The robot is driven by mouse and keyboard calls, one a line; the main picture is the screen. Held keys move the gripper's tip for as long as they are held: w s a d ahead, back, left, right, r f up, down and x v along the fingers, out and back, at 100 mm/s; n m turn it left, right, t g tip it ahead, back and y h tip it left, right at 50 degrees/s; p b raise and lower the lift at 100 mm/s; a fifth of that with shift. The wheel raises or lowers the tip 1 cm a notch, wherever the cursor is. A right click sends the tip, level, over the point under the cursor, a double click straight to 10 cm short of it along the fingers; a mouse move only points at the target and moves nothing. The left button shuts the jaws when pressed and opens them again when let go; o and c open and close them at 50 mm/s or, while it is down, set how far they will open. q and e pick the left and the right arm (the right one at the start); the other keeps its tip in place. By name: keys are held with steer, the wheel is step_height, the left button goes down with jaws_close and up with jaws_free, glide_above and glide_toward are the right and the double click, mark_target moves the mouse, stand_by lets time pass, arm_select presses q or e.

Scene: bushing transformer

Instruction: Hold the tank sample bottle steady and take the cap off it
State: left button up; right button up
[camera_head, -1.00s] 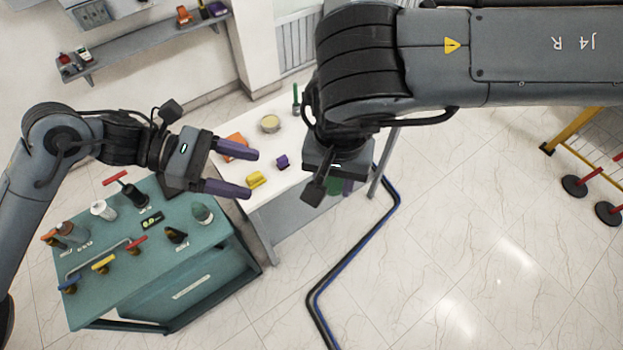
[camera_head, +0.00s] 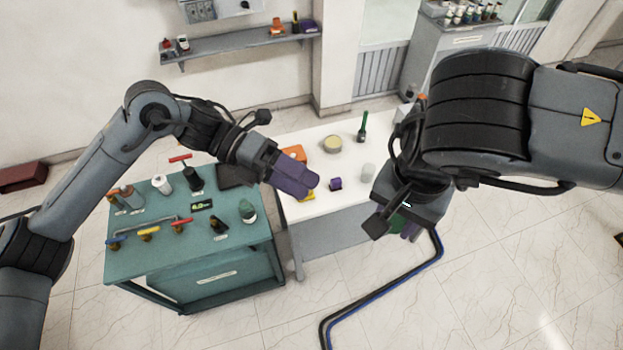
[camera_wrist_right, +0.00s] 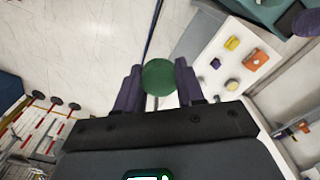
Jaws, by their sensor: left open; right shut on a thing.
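My right gripper (camera_wrist_right: 158,82) is shut on a round green thing (camera_wrist_right: 159,77), seen end-on between its purple fingers. The green thing also shows in the head view (camera_head: 398,222), partly hidden by the gripper, held over the floor in front of the white table. I cannot tell whether it is the tank sample bottle or its cap. My left gripper (camera_head: 313,187) is open and empty, its purple fingers pointing right over the left part of the white table, apart from the green thing.
The white table (camera_head: 345,207) carries a purple part (camera_head: 335,184), a yellow part (camera_head: 308,196), an orange box (camera_head: 293,153), a round tin (camera_head: 332,144) and a pale cylinder (camera_head: 368,172). The teal bench (camera_head: 165,256) with valves and bottles stands left. Hoses (camera_head: 385,285) cross the open floor.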

arm_select(q)
steer(key=s+d+f+n, duration=0.1)
steer(key=s+d+n, duration=0.1)
steer(key=d+n, duration=0.4)
steer(key=s+d+n+g+h, duration=0.1)
steer(key=s+d+n, duration=0.1)
steer(key=d+n, duration=0.5)
steer(key=n, duration=0.6)
steer(key=shift+s+d+f+g+h, duration=0.15)
steer(key=shift+d+f+g+h, duration=0.15)
steer(key=shift+f, duration=0.1)
steer(key=c, duration=0.9)
steer(key=o, duration=0.9)
